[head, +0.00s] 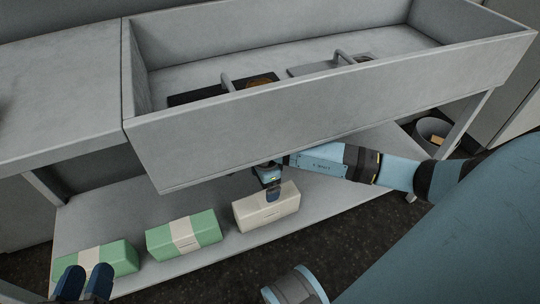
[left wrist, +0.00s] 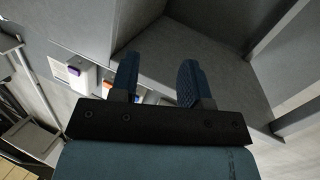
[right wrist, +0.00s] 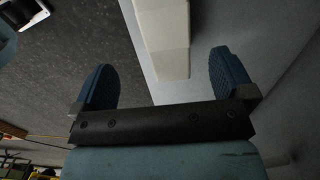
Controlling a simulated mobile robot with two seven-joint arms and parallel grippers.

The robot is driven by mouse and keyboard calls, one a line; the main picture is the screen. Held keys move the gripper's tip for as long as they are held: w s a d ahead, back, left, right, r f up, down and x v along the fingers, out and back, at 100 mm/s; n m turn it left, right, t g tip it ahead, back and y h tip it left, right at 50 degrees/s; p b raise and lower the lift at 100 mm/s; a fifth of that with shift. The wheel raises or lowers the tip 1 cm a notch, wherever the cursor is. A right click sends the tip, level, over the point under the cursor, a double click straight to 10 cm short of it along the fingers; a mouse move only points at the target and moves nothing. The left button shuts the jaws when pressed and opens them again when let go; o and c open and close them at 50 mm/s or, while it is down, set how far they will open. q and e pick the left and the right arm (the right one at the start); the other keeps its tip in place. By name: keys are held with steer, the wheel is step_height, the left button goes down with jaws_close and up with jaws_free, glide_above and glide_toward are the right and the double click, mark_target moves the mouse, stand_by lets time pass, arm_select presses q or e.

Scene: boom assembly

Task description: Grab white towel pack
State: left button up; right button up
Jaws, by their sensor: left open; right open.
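The white towel pack (head: 252,217) lies on the lower shelf, at the right end of a row of packs. My right gripper (head: 273,193) is over it, with one finger in front of its upper part in the head view. In the right wrist view the pack (right wrist: 163,38) lies ahead, between the lines of the two open fingers (right wrist: 163,75); contact cannot be told. My left gripper (head: 84,283) is open and empty at the lower left, near the leftmost green pack.
Two green packs with pale bands, a left one (head: 108,259) and a middle one (head: 184,234), lie on the lower shelf (head: 155,211). A deep grey tray (head: 310,112) overhangs the shelf from above. A bin (head: 431,128) stands at the right.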

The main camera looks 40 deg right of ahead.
mark_target(267, 207)
steer(key=shift+w+d+f, duration=0.2)
steer(key=shift+d, duration=0.2)
step_height(267, 207, down, 6)
steer(key=b, duration=0.2)
steer(key=shift+f+b, duration=0.1)
steer(key=shift+b, duration=0.3)
step_height(267, 207, down, 5)
steer(key=shift+r+b, duration=0.1)
steer(key=shift+b, duration=1.05)
steer(key=shift+f, duration=0.3)
steer(key=shift+c, duration=1)
steer(key=c, duration=0.7)
steer(key=shift+r, duration=0.1)
steer(key=shift+c, duration=1.1)
arm_select(q)
steer(key=w+m, duration=0.1)
steer(key=w+a+m+t+h, duration=0.1)
steer(key=m, duration=0.1)
steer(key=shift+w+a+r+t, duration=0.1)
steer(key=shift+a+r+t, duration=0.1)
steer(key=shift+t, duration=0.1)
